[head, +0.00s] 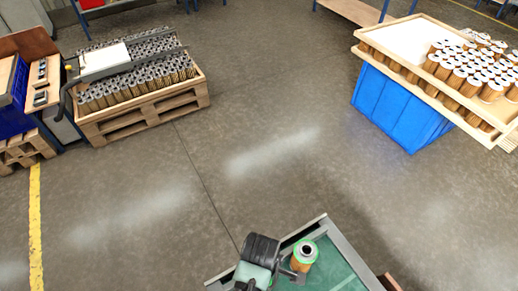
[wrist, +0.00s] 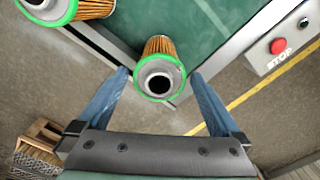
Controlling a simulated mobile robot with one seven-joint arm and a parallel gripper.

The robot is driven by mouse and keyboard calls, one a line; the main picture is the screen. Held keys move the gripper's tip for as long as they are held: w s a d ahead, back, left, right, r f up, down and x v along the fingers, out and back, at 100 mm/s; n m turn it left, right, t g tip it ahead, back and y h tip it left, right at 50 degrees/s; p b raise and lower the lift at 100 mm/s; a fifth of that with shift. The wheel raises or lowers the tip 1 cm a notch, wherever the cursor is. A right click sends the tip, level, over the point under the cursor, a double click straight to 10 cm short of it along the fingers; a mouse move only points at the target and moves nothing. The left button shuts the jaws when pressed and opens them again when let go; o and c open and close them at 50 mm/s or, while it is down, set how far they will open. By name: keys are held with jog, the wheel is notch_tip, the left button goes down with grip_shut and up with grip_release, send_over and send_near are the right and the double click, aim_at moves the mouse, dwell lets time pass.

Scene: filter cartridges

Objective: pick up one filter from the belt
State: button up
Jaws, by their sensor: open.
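A filter (head: 304,255) with a green end ring, grey collar and orange pleated body stands on the green belt (head: 338,270) near its corner. In the wrist view the same filter (wrist: 161,50) shows its dark round opening between my fingertips, with a gap on each side. My gripper (wrist: 160,76) is open with nothing held. In the head view my wrist is just left of the filter. A second filter (wrist: 95,9) is cut off at the top left of the wrist view.
A grey rail (head: 305,231) edges the belt. A red stop button (wrist: 278,46) sits on a box beside it. A pallet (head: 150,115) of several filters stands back left, and a wooden tray (head: 385,62) with several filters sits on a blue bin (head: 390,105) at right. Floor between is clear.

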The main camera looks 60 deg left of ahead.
jog(key=shift+s+a+f+p, duration=0.15)
jog(key=shift+f+p, duration=0.35)
jog(key=shift+f, duration=2.15)
jog(key=shift+c, duration=0.2)
jog(key=c, duration=1.2)
jog(key=shift+c, duration=0.2)
